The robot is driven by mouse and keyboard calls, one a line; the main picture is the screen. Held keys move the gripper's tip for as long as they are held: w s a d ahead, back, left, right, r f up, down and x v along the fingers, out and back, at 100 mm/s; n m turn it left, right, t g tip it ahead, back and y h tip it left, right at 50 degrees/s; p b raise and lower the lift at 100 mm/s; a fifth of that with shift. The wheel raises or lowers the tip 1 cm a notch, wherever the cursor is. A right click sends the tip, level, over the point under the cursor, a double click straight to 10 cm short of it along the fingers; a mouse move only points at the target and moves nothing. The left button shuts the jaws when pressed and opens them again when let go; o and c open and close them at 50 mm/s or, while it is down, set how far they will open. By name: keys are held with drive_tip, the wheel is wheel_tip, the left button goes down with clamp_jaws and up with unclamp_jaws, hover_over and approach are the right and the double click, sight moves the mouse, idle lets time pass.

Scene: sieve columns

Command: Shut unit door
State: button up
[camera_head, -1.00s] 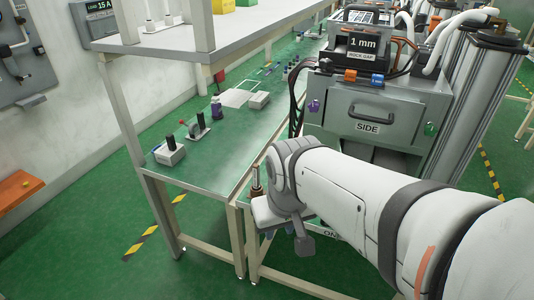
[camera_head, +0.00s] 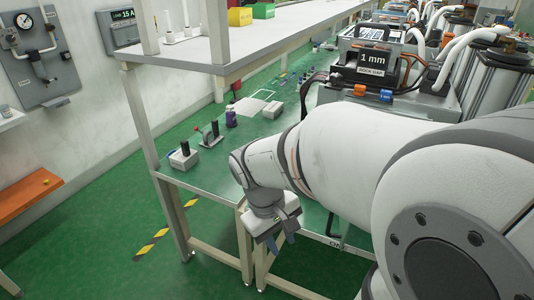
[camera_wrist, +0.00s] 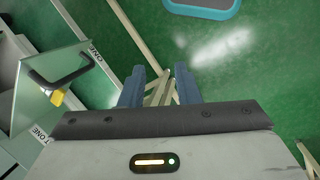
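A grey unit with a 1 mm display (camera_head: 373,60) stands on the bench, and my arm hides its front. In the wrist view, a greenish panel (camera_wrist: 38,98) marked ONE, with a dark bar handle (camera_wrist: 62,82) and a small yellow part, is at the left. It looks like a door, but how far it is open is hard to tell. My gripper (camera_head: 280,241) hangs low by the bench's front edge, left of a ONE label (camera_head: 336,243). Its blue fingers are apart and empty in the wrist view (camera_wrist: 159,88), right of the panel and not touching it.
The green-topped bench (camera_head: 213,176) carries a small box with a black knob (camera_head: 184,157) and a purple bottle (camera_head: 231,118). A white shelf (camera_head: 270,32) stands above. Green floor (camera_head: 100,220) is free at the front left. An orange bench (camera_head: 28,194) is by the wall.

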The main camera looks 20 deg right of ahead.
drive_tip(key=w+d+f+n+g+h+p, duration=0.5)
drive_tip(key=w+d+f+n+h+p, duration=0.15)
drive_tip(key=w+d+n+h, duration=0.6)
drive_tip(key=shift+m+h, duration=0.55)
drive_tip(key=shift+h, duration=0.3)
drive_tip(key=s+d, duration=0.2)
drive_tip(key=d, duration=0.1)
drive_tip(key=s+d+p, duration=0.1)
drive_tip(key=s+d, duration=0.2)
drive_tip(key=shift+s+d, duration=0.3)
drive_tip(key=shift+c, duration=0.2)
clamp_jaws()
drive_tip(key=shift+a+f, duration=0.15)
